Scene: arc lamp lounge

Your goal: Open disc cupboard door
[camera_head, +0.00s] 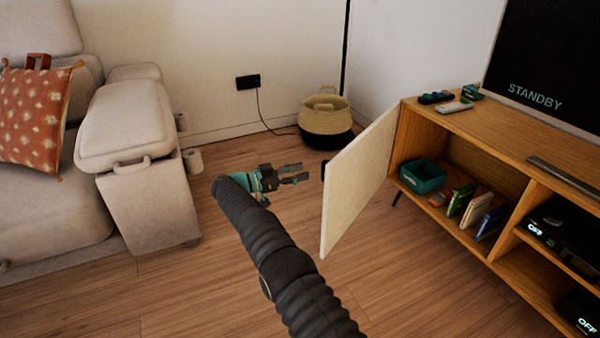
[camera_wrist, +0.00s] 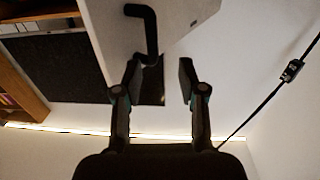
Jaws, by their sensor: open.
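The disc cupboard door (camera_head: 358,185) is a pale panel that stands swung wide open from the left end of the wooden TV unit. Its black handle (camera_head: 323,171) is on the face toward my gripper. My gripper (camera_head: 295,173) is just left of the door, open and empty. In the wrist view, the black bar handle (camera_wrist: 150,32) is on the pale door panel (camera_wrist: 188,12), just beyond the fingertips of my gripper (camera_wrist: 160,76). No contact between fingers and handle is clear.
The TV unit (camera_head: 465,120) has an open compartment with a teal box (camera_head: 422,176) and several upright cases. A beige sofa (camera_head: 125,130) is at left. Wooden floor is clear between sofa and unit.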

